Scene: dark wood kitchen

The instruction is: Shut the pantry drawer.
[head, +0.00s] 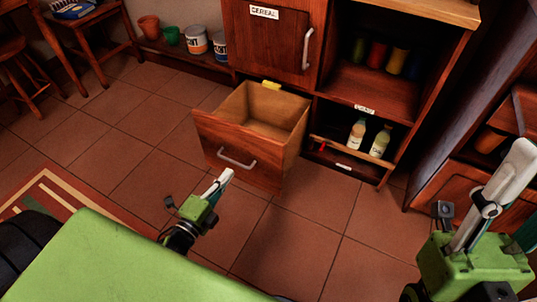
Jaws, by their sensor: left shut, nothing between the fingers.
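The pantry drawer (253,162) is a wooden box pulled well out of the dark wood cabinet, below the door labelled CEREAL. Its inside looks empty. A pale bar handle (237,160) is on its front. My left gripper (224,178) is shut and empty, just below the drawer front near the handle; I cannot tell whether it touches. My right gripper (515,165) is raised at the right edge, far from the drawer; its fingers look close together, but I cannot tell whether they are shut.
The CEREAL door (270,45) is shut above the drawer. Bottles (380,141) stand on an open shelf to the right. Pots and cans (196,41) line a low shelf at the back left. Stools stand far left, a striped rug (50,190) below them. Tiled floor is clear around the drawer.

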